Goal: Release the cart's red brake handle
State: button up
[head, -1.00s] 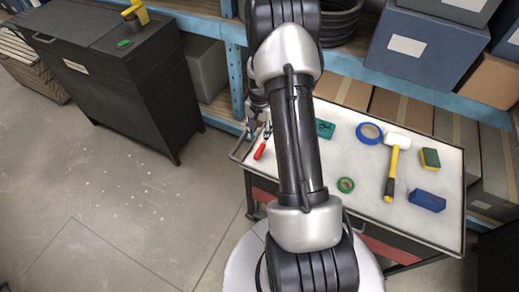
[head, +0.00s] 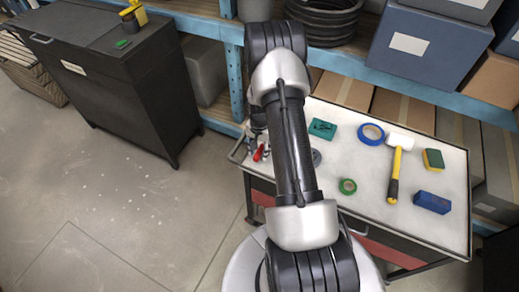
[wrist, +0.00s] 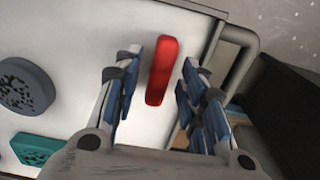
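The red brake handle (wrist: 161,70) shows in the wrist view as a narrow red bar over the pale cart top. In the head view the red handle (head: 260,153) is at the cart's left end, partly covered by my gripper. My gripper (wrist: 162,60) is open, with one blue-padded finger on each side of the bar. Gaps show between the bar and both fingers in this view; how far apart they are in depth I cannot tell. The cart (head: 440,232) has a white top and a grey push rail (wrist: 240,62) beside the handle.
On the cart are a teal box (head: 322,129), a grey disc (head: 316,158), blue tape (head: 371,134), green tape (head: 348,186), a mallet (head: 395,175), a sponge (head: 433,159) and a blue block (head: 432,202). A blue-framed shelf (head: 400,86) stands behind. A dark cabinet (head: 140,95) is left.

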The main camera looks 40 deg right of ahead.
grip_shut()
jog(key=shift+n, duration=0.3)
jog(key=n, duration=0.8)
jog(key=shift+n+b, duration=0.3)
jog(key=shift+n, duration=0.1)
jog(key=n, duration=0.4)
jog(key=shift+n, duration=2.3)
jog(key=shift+o, duration=0.4)
grip_release()
